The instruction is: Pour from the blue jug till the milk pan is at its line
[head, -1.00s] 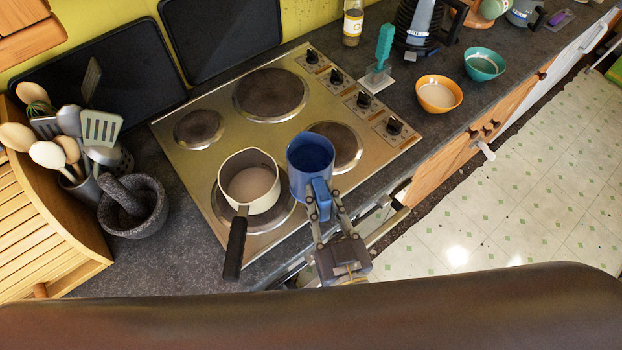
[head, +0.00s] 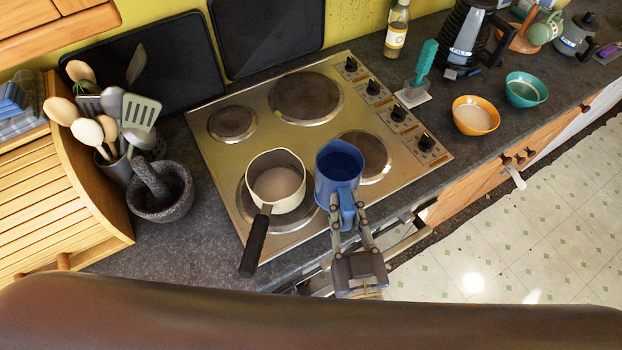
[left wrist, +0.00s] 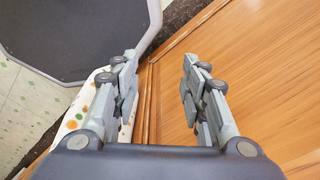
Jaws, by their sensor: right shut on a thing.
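The milk pan (head: 290,198) is cream with a dark handle and stands on the front left burner of the hob. Pale liquid (head: 275,184) lies in it; I cannot make out a line on its wall. The blue jug (head: 329,190) is just right of the pan, roughly upright. My right gripper (head: 347,210) is shut on the jug's handle, on the near side. I cannot see any liquid in the jug, and no stream runs from it. My left gripper (left wrist: 160,78) shows only in the left wrist view, open and empty before a wooden panel (left wrist: 255,70).
The steel hob (head: 255,140) has knobs along its right side. An orange bowl (head: 461,122), a teal bowl (head: 514,98) and a teal-handled brush (head: 424,68) stand to the right. A stone mortar (head: 165,208) and a utensil pot (head: 115,170) stand left. Dark counter shows between mortar and hob.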

